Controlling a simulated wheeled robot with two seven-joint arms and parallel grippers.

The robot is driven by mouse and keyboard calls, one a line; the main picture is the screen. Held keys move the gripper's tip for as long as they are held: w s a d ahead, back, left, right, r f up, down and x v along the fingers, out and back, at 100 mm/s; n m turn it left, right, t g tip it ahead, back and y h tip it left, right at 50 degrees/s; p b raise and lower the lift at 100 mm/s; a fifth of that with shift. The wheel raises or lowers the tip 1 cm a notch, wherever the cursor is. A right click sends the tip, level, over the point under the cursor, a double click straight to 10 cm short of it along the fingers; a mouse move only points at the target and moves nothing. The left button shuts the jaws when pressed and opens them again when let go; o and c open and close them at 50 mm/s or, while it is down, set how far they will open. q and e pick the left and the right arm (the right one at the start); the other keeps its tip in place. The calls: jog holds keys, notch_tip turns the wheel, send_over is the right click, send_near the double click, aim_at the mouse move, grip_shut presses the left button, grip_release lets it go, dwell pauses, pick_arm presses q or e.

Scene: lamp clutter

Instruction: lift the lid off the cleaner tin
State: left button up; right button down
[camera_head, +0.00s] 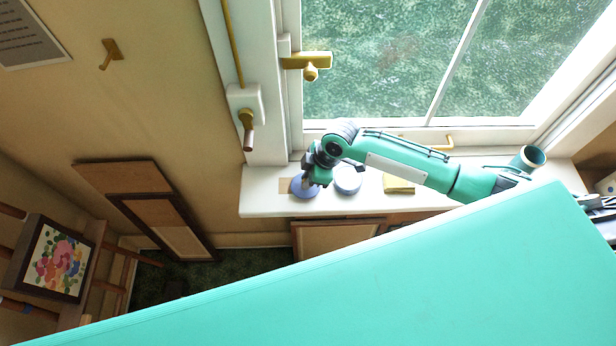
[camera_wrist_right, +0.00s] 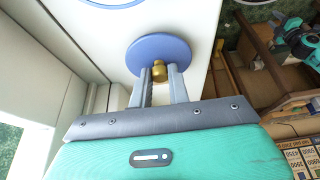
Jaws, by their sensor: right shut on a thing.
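My right gripper (camera_head: 312,180) reaches over the white windowsill from the right in the head view. In the right wrist view the gripper (camera_wrist_right: 162,76) is shut on a brass knob (camera_wrist_right: 160,66) at the middle of a round blue lid (camera_wrist_right: 150,48). The lid also shows below the gripper in the head view (camera_head: 303,190). The lid hides what is beneath it, so I cannot tell whether it touches a tin. My left gripper is not in view.
A round white thing with a blue rim (camera_head: 348,180) stands right of the lid on the sill (camera_head: 262,198). A yellow block (camera_head: 398,184) and a green cup-like thing (camera_head: 529,157) are further right. The window handle (camera_head: 308,62) is above. Framed boards lean below.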

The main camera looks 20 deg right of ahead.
jog(key=shift+f, duration=0.6)
dwell(0.4)
jog(key=c, duration=1.5)
grip_release()
jog(key=shift+r, duration=0.1)
jog(key=shift+r+p, duration=2.9)
jog(key=shift+r, duration=0.05)
jog(key=o, duration=0.6)
